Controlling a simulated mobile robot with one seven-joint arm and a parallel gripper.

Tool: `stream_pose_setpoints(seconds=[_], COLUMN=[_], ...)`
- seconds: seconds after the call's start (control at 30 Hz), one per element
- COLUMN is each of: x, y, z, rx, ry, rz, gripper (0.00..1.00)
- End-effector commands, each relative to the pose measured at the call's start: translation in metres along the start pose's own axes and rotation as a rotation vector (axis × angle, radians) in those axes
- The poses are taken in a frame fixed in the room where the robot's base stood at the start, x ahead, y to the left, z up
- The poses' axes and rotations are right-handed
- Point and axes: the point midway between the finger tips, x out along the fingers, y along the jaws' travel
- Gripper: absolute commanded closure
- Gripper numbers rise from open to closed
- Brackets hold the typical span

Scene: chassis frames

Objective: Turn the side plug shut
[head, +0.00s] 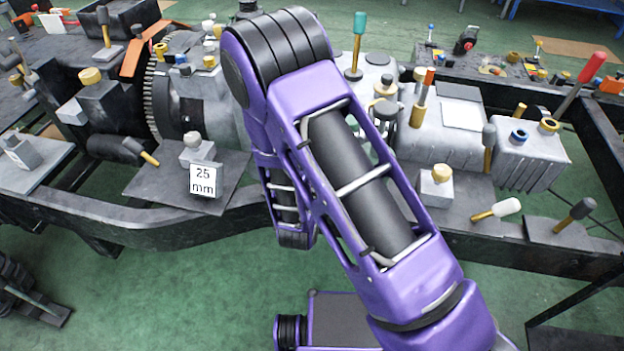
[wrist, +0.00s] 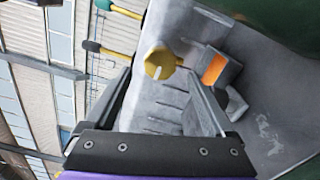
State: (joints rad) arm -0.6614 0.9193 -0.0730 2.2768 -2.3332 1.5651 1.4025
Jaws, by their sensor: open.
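A yellow brass-coloured plug (wrist: 159,63) with a short white mark on its face stands out from a grey metal housing (wrist: 150,105) in the wrist view. The mark is near vertical in the picture. My gripper (wrist: 160,76) is open, one finger on each side of the plug as seen in the picture. No contact shows, and I cannot tell how much gap is left in depth. In the head view my purple arm reaches over the bench and hides my gripper. I cannot tell which fitting there is this plug.
An orange piece on a grey bracket (wrist: 214,70) lies close by my right finger.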

Motion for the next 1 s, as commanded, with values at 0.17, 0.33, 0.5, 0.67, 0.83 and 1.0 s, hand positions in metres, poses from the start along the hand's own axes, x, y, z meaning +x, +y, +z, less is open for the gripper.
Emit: stream_pose_setpoints(seconds=[0.17,0.33,0.5,0.67,0.83,1.0], x=[-0.047,-0.086,-0.114,-0.125,-0.128,-0.127], y=[0.000,0.000,0.000,0.000,0.000,0.000], z=[-0.001,-0.001,-0.001,0.000,0.000,0.000], rx=[-0.003,-0.001,0.000,0.000,0.000,0.000], ry=[0.006,0.005,0.005,0.002,0.001,0.001], rz=[-0.001,-0.001,-0.001,0.000,0.000,0.000], gripper=[0.12,0.12,0.12,0.12,0.12,0.12])
